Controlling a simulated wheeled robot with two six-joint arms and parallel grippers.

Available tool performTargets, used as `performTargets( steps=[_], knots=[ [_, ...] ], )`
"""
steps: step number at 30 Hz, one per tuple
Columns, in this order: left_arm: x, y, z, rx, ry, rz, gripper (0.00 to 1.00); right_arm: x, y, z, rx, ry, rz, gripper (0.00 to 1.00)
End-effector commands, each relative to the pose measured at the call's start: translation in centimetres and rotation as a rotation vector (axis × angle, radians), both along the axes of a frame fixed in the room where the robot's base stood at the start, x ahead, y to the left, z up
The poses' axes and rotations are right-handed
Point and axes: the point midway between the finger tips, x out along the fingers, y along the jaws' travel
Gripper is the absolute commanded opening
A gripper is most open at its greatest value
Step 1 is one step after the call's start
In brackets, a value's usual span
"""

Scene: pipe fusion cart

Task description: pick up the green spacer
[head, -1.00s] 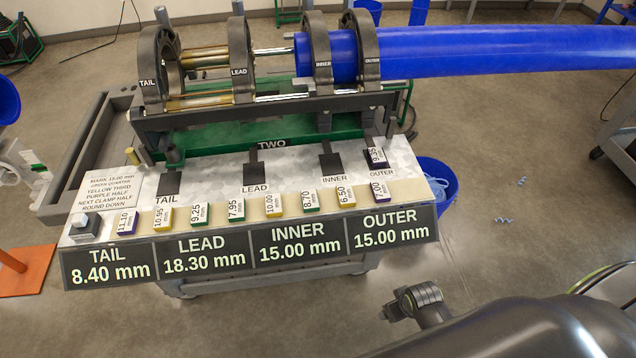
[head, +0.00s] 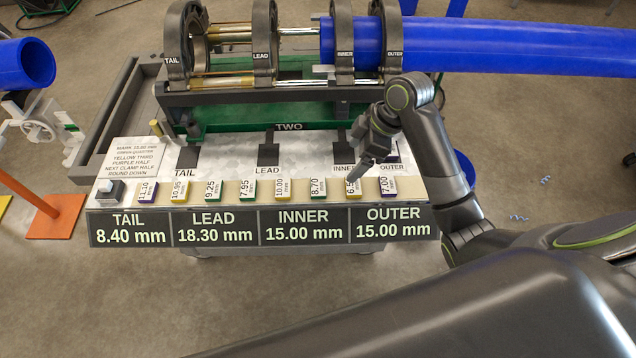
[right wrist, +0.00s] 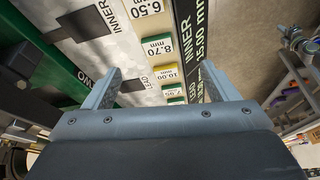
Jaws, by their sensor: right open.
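Several spacers stand in a row along the cart's front edge. The green ones are marked 9.25 (head: 212,191), 7.95 (head: 247,189) and 8.70 (head: 318,188). My right gripper (head: 361,169) is open and empty, above the right part of the row near the yellow 6.50 spacer (head: 353,188), which it partly covers. In the right wrist view, the open fingers (right wrist: 157,84) frame the green 8.70 spacer (right wrist: 157,47), the yellow 10.00 spacer (right wrist: 167,73) and the green 7.95 spacer (right wrist: 173,91), all beyond the fingertips. My left gripper is out of view.
Behind the row, the clamp rings (head: 265,45) hold a blue pipe (head: 500,47) that runs right. Dark pads (head: 268,155) lie on the tabletop; my right arm hides the OUTER pad area. The dimension board (head: 262,228) hangs at the front.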

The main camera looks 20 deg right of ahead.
Motion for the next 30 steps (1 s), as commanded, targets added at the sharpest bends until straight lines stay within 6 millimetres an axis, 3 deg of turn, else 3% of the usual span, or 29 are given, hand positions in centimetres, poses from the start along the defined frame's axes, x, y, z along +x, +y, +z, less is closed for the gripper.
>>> performTargets(
  steps=[1,3,8,13,16,24,30],
  knots=[
    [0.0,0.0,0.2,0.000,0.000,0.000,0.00,0.7,0.2,1.5,0.000,-0.012,0.053,0.80],
    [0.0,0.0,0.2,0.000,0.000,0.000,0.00,1.1,0.4,2.6,0.002,-0.017,0.107,0.80],
    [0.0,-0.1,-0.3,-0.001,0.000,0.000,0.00,1.4,0.7,2.8,0.006,-0.023,0.155,0.80],
    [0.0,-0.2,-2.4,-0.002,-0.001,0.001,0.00,1.6,1.6,0.3,0.007,-0.021,0.154,0.80],
    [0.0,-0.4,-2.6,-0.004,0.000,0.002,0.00,1.8,2.5,-1.6,0.009,-0.019,0.152,0.80],
    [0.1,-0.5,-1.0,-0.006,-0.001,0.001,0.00,2.4,4.4,-6.1,0.006,-0.018,0.149,0.80],
    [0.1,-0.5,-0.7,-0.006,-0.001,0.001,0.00,2.6,5.0,-7.8,0.004,-0.022,0.151,0.80]
  ],
)
